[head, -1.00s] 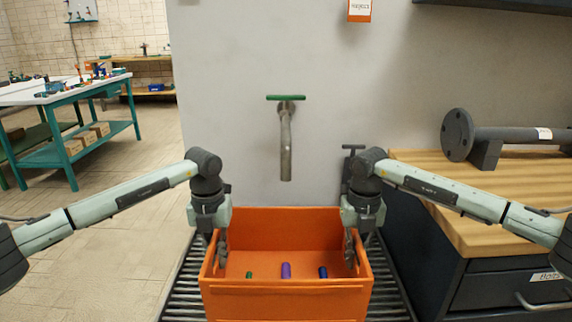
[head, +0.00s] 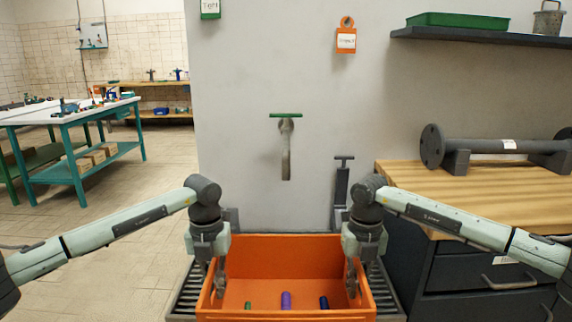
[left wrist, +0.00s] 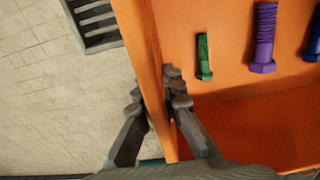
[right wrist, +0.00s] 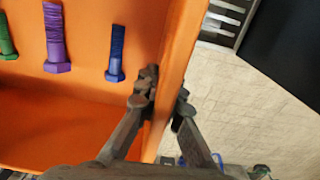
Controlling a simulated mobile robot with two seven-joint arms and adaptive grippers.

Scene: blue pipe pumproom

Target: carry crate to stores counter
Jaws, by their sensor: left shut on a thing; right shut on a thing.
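The orange crate (head: 285,255) is low in the middle of the head view, roughly level. A green bolt (left wrist: 204,57), a purple bolt (left wrist: 263,38) and a blue bolt (right wrist: 115,53) lie inside it. My left gripper (head: 219,285) is shut on the crate's left wall, one finger on each side, as the left wrist view shows (left wrist: 155,100). My right gripper (head: 352,285) is shut on the right wall in the same way, as the right wrist view shows (right wrist: 165,102). No label in view marks a stores counter.
A roller rack (head: 187,292) shows behind and beside the crate, with bare floor beside both held walls. A wood-topped drawer bench (head: 475,185) bearing a flanged pipe (head: 490,146) stands right. A wall pipe with a green handle (head: 286,116) is ahead. Open floor (head: 110,245) lies left, before teal tables.

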